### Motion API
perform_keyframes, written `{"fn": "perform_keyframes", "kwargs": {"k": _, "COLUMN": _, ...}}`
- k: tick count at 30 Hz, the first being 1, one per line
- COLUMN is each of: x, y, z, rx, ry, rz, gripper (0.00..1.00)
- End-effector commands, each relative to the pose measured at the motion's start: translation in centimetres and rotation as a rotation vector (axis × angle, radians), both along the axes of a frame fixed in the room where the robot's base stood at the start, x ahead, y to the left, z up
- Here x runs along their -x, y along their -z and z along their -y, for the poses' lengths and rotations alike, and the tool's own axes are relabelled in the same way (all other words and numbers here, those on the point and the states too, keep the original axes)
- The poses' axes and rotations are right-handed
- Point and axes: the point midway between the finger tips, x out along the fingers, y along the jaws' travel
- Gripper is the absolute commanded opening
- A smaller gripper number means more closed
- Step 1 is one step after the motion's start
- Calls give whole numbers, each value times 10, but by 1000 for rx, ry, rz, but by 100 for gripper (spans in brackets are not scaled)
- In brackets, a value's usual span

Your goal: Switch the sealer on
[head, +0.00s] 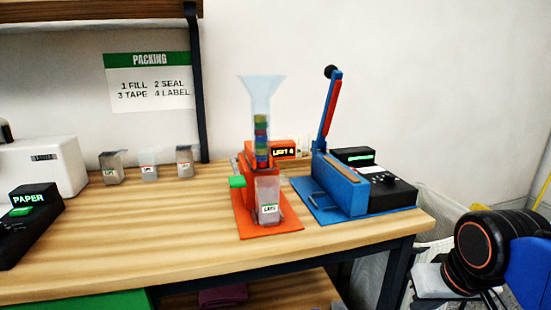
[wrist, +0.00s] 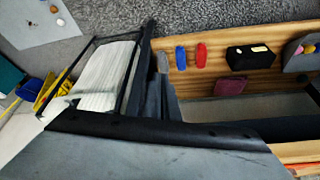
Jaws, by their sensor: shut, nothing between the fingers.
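The blue sealer (head: 345,190) stands on a blue mat at the right end of the bench. Its lever (head: 330,105), with a red grip and a black knob, is raised. A black control box (head: 385,190) with small knobs joins its right side. A small black display (head: 355,157) behind it shows a short green line, too small to read. My gripper (wrist: 160,152) fills the bottom of the wrist view as a grey body with a black edge. It is shut and empty, away from the sealer, which the wrist view does not show. The fingertips are hard to make out.
An orange stand with a clear funnel (head: 262,92) stands left of the sealer. A white bin (wrist: 105,75) is beside the bench. The front bench strip is clear.

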Motion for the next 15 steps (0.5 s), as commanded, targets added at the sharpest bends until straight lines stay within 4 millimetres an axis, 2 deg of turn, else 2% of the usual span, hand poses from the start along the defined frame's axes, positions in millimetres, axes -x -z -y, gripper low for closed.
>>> {"fn": "perform_keyframes", "kwargs": {"k": 2, "x": 9, "y": 14, "z": 1, "rx": 14, "ry": -30, "rz": 10, "gripper": 0}}
{"fn": "perform_keyframes", "kwargs": {"k": 6, "x": 12, "y": 20, "z": 1, "rx": 27, "ry": -58, "rz": 19, "gripper": 25}}
{"fn": "perform_keyframes", "kwargs": {"k": 7, "x": 10, "y": 17, "z": 1, "rx": 27, "ry": -62, "rz": 20, "gripper": 25}}
{"fn": "perform_keyframes", "kwargs": {"k": 11, "x": -11, "y": -14, "z": -1, "rx": 27, "ry": -78, "rz": 18, "gripper": 25}}
{"fn": "perform_keyframes", "kwargs": {"k": 15, "x": -49, "y": -69, "z": -6, "rx": 26, "ry": -106, "rz": 15, "gripper": 25}}
